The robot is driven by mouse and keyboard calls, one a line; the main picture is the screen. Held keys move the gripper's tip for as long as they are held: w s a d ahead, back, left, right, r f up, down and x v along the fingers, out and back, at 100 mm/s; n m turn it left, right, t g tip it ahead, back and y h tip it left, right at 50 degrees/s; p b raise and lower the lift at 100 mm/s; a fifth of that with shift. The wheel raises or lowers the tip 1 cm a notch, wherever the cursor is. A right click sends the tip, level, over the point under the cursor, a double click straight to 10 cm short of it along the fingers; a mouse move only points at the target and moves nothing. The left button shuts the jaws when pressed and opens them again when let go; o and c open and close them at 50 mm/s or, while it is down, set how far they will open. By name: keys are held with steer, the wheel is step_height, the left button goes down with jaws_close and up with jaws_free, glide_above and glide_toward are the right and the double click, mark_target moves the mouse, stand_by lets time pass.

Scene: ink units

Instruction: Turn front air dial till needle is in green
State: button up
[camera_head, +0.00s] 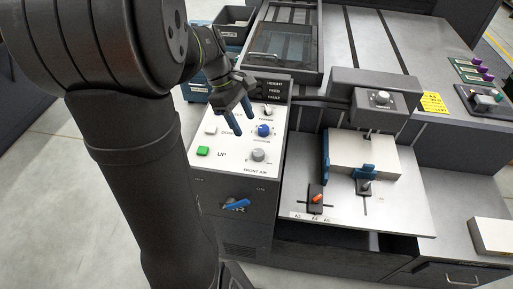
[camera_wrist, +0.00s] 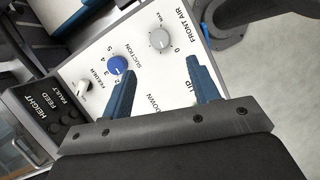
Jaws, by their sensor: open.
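The front air dial is a grey round knob (camera_head: 258,155) near the front of the white control panel (camera_head: 226,170), above the words FRONT AIR. In the wrist view the grey dial (camera_wrist: 160,40) shows at the top centre, with 0 and MAX marks by it. My gripper (camera_head: 246,122) is over the panel, its two blue fingers apart and empty. In the wrist view the fingers (camera_wrist: 160,82) point toward the dials, and the grey dial lies beyond and between their tips, not touched. I cannot make out a gauge needle or green zone in either view.
A blue suction dial (camera_head: 264,130) sits just behind the grey dial. A green UP button (camera_head: 203,151) and a white DOWN button (camera_head: 210,129) are to the left. A blue lever (camera_head: 237,204) is on the cabinet's front face. A paper stack (camera_head: 362,155) stands to the right.

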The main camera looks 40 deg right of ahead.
mark_target(258, 152)
steer(key=x, duration=1.1)
steer(key=shift+f, duration=0.1)
steer(key=c, duration=1)
steer(key=shift+o, duration=0.2)
